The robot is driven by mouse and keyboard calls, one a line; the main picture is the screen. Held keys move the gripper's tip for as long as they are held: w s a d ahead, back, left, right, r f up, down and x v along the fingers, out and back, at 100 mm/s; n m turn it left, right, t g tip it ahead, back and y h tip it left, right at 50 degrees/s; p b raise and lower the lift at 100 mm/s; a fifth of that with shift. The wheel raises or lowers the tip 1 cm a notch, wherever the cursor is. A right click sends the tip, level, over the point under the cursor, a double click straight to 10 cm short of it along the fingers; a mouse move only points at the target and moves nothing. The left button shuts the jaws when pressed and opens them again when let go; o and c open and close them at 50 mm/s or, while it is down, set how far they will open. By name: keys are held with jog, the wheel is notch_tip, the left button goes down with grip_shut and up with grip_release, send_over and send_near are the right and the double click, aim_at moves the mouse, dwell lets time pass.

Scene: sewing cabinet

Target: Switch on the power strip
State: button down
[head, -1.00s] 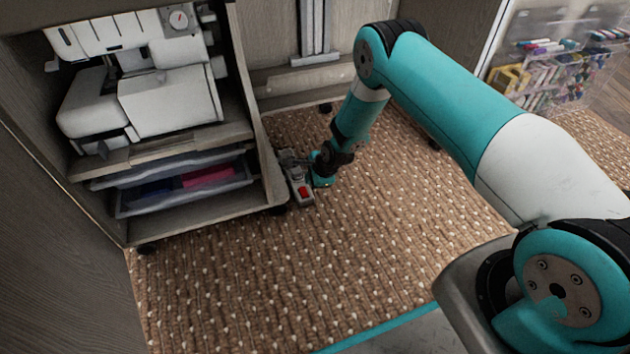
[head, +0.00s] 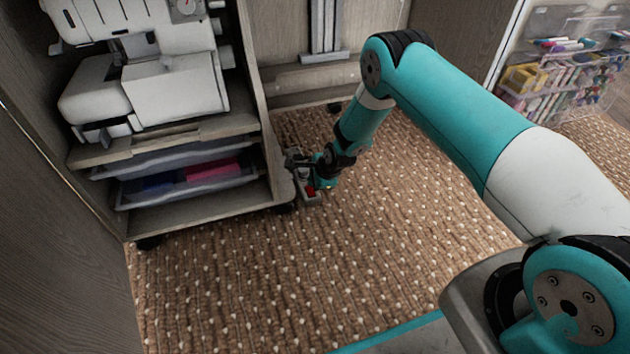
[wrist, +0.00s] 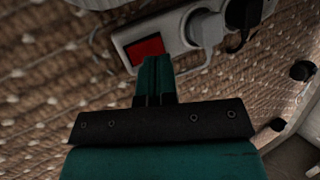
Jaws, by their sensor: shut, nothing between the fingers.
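The power strip (wrist: 171,43) lies on the carpet and fills the upper middle of the wrist view, with its red switch (wrist: 145,49) at the left end and plugs in its sockets to the right. In the head view the red switch (head: 311,190) shows beside the cabinet's lower right corner, and the rest of the strip is largely hidden by my wrist. My gripper (wrist: 153,62) is shut and empty. Its fingertips appear right at the lower edge of the red switch; I cannot tell whether they touch it. In the head view my gripper (head: 300,163) is low over the strip.
The sewing cabinet (head: 264,150) stands close to the left of my gripper, with a white sewing machine (head: 175,88) and a clear drawer (head: 190,184) in it. Carpet (head: 380,230) is free in front and to the right.

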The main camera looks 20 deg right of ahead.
jog(key=shift+b+x, duration=1.05)
jog(key=shift+x, duration=0.15)
jog(key=shift+r, duration=0.1)
jog(key=p+v, duration=0.3)
jog(key=shift+w, duration=0.1)
jog(key=p+v, duration=0.3)
jog(key=shift+p, duration=0.4)
